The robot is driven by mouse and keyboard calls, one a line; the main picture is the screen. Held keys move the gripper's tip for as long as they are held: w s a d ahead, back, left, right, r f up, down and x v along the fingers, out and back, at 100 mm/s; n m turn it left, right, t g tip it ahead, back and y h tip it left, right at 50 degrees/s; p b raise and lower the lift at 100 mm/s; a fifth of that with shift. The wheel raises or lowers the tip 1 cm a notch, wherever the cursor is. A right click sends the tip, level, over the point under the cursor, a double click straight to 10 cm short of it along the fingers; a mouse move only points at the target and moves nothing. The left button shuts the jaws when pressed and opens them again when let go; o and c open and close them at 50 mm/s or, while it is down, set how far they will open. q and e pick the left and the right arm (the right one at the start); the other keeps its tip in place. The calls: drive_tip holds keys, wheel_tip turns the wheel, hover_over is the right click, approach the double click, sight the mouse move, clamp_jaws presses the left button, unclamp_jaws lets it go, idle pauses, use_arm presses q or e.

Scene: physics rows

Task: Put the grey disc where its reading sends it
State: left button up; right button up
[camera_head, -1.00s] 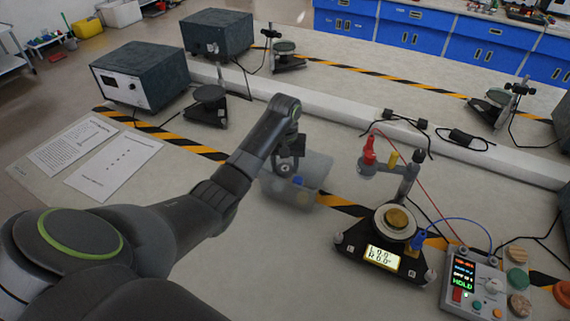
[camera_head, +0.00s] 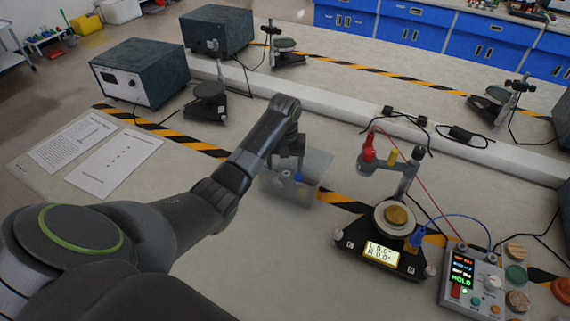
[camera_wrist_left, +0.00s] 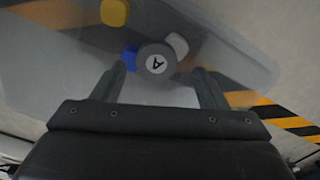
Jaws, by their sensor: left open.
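The grey disc (camera_wrist_left: 156,58), marked with a letter A, shows in the left wrist view inside a clear tray (camera_wrist_left: 235,62). My left gripper (camera_wrist_left: 159,72) is open, with a finger on either side of the disc's near edge; I cannot tell whether they touch it. In the head view my left gripper (camera_head: 289,172) is over the clear tray (camera_head: 318,168), and the disc is hard to make out there. A stand with a lit display (camera_head: 381,254) carries a brass-coloured disc (camera_head: 397,216). My right gripper is not in view.
A control box (camera_head: 474,280) reading HOLD stands at the right, beside several coloured discs (camera_head: 516,274). Two paper sheets (camera_head: 115,165) lie left.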

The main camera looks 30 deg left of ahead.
use_arm(q)
drive_tip(key=shift+r, duration=0.45)
wheel_tip(320, 180, up, 6)
wheel_tip(320, 180, up, 6)
drive_tip(key=p, duration=0.6)
hover_over(285, 173)
drive_tip(key=shift+s, duration=0.15)
